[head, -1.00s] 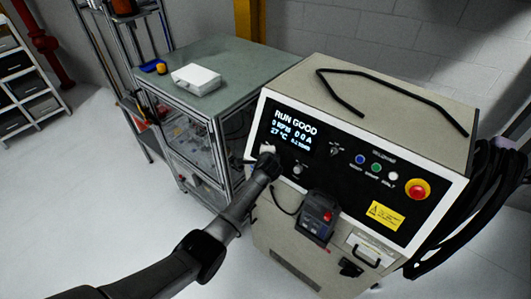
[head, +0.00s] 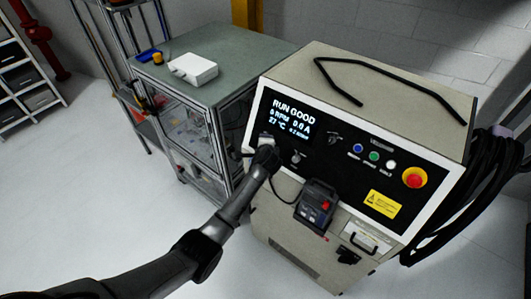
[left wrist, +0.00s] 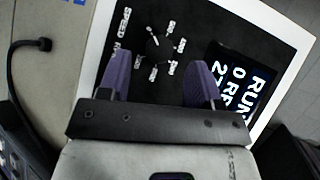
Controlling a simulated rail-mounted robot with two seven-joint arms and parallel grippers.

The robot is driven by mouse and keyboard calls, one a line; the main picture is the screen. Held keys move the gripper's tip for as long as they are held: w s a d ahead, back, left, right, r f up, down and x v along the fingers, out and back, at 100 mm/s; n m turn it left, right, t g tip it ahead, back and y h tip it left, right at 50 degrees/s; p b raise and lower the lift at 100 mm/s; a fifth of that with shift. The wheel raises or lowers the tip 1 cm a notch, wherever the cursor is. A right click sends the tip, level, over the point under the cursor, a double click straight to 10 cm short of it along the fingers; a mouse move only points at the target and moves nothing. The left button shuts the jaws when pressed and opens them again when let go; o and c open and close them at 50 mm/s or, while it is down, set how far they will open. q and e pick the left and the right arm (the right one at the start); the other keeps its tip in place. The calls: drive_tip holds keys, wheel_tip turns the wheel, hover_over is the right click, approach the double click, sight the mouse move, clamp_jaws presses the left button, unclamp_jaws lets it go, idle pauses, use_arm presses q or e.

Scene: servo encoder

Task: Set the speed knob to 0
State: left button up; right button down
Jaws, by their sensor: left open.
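The speed knob (left wrist: 158,47) is a small dark knob on the black panel, ringed by white scale labels, with "SPEED" lettering beside it. In the left wrist view it lies between and ahead of the two purple fingers of my left gripper (left wrist: 160,66). The fingers are spread apart with no contact visible. The exact label the knob points to cannot be read. In the head view my left gripper (head: 264,150) is at the panel's left side, below the display (head: 290,117), and covers the knob. My right gripper is out of view.
Another knob (head: 297,157) sits right of my gripper. A handheld device (head: 316,205) hangs below the panel on a cable. Coloured buttons (head: 374,156) and a red emergency stop (head: 414,177) are farther right. A table with a white box (head: 193,69) stands at left.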

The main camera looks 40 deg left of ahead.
use_arm(q)
drive_tip(key=v, duration=1)
drive_tip(key=shift+s+d+b, duration=0.15)
drive_tip(key=shift+d+b, duration=0.05)
drive_tip(key=shift+b, duration=0.25)
drive_tip(key=shift+r, duration=0.15)
